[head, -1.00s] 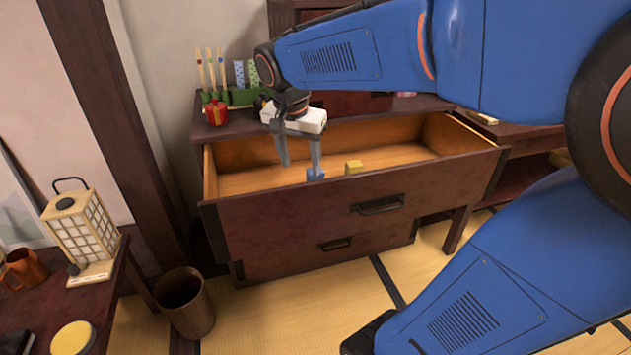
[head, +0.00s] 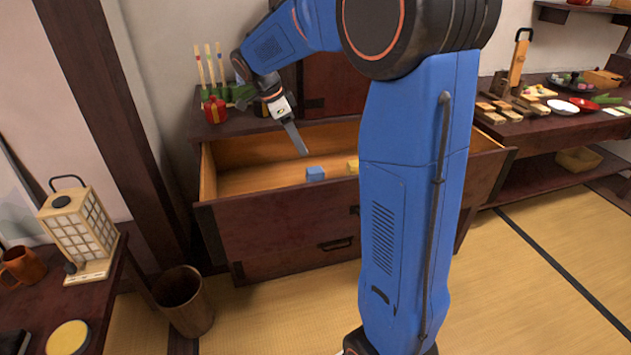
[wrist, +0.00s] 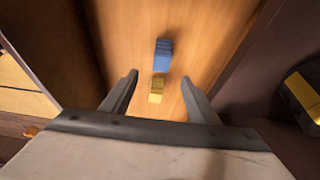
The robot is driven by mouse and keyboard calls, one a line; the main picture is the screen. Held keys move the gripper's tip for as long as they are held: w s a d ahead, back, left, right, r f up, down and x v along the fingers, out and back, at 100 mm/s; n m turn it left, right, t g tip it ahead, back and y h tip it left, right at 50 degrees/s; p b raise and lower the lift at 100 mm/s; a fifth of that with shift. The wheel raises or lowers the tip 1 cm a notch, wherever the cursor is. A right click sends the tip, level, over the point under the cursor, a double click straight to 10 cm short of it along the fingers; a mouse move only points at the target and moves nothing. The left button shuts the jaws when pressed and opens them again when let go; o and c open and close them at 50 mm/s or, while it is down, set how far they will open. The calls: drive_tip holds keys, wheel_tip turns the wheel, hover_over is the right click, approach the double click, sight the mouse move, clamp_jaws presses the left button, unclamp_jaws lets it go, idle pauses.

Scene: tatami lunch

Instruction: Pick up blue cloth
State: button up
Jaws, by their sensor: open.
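The blue cloth (head: 315,173) is a small folded block lying in the open drawer (head: 260,195), and it also shows in the wrist view (wrist: 163,54). A yellow block (head: 353,166) lies in the drawer to its right, partly hidden by my arm in the head view; in the wrist view this yellow block (wrist: 156,90) sits just below the cloth. My gripper (head: 305,152) is above the drawer, tilted, close to the cloth in the head picture. In the wrist view its fingers (wrist: 158,80) are apart and empty, pointing toward both items without visible contact.
The drawer's front wall and sides enclose the cloth. A red ornament (head: 215,110) stands on the cabinet top at left. A bin (head: 184,302) stands on the floor beside the cabinet, and a lantern (head: 78,232) stands on the left table. Tatami floor at right is clear.

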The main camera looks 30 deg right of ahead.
sight(313, 170)
drive_tip(key=x, duration=0.9)
drive_tip(key=shift+s+d+f, duration=0.1)
drive_tip(key=shift+f, duration=0.3)
drive_tip(key=shift+w+x, duration=0.15)
drive_tip(key=shift+x, duration=1.2)
drive_tip(key=shift+w+x, duration=0.1)
drive_tip(key=shift+x, duration=1.25)
drive_tip(key=c, duration=1.2)
